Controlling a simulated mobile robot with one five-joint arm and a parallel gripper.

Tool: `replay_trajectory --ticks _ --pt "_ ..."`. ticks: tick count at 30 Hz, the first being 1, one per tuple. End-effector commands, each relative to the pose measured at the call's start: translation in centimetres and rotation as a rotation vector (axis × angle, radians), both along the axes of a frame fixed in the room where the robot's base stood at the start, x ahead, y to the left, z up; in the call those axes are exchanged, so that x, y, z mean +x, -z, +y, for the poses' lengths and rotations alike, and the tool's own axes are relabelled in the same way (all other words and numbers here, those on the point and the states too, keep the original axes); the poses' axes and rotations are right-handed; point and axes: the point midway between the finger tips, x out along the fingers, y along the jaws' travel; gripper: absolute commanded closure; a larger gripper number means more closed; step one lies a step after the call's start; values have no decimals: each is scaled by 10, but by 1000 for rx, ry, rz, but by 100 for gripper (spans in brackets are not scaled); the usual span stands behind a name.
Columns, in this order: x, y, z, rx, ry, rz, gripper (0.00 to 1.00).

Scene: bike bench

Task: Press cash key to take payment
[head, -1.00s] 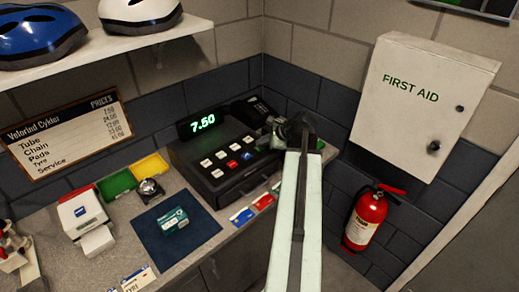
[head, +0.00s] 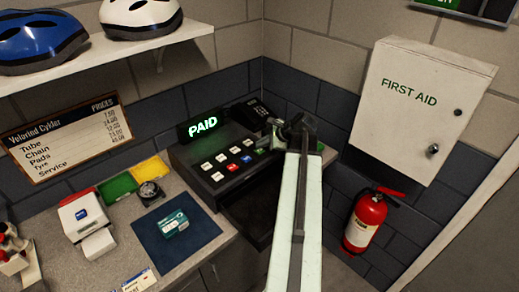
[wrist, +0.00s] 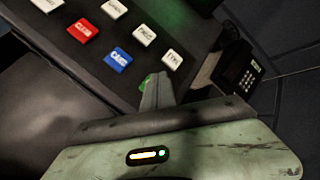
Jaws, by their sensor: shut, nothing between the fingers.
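The cash register (head: 215,165) stands in the back corner of the counter, and its display (head: 202,124) reads PAID in green. Its drawer (head: 250,215) is out at the front. White, red and blue keys show on its top. In the wrist view are a red key (wrist: 83,30), a blue key (wrist: 118,60) and a green key (wrist: 147,83), mostly hidden behind my fingertips. My gripper (wrist: 160,90) is shut and empty, with its tips at the green key. I cannot tell whether they touch it. In the head view my arm hides part of the register's right side.
A blue mat (head: 150,240) with a teal box (head: 175,222) lies left of the drawer, beside a bell (head: 150,192) and a card terminal (head: 82,212). A phone (wrist: 240,72) sits beyond the register. A fire extinguisher (head: 365,222) and first aid cabinet (head: 420,105) are on the right wall.

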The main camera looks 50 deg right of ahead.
Motion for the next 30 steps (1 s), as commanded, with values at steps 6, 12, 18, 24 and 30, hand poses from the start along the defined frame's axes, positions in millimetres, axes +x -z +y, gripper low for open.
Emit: replay_trajectory --ticks 6,12,18,24,30 --pt "0 0 0 0 0 0 100" --pt "0 -20 0 0 0 0 100" --pt "1 -44 0 0 -2 0 100" --pt "1 -62 0 0 -2 0 100" --pt "1 -59 0 0 -2 0 100"
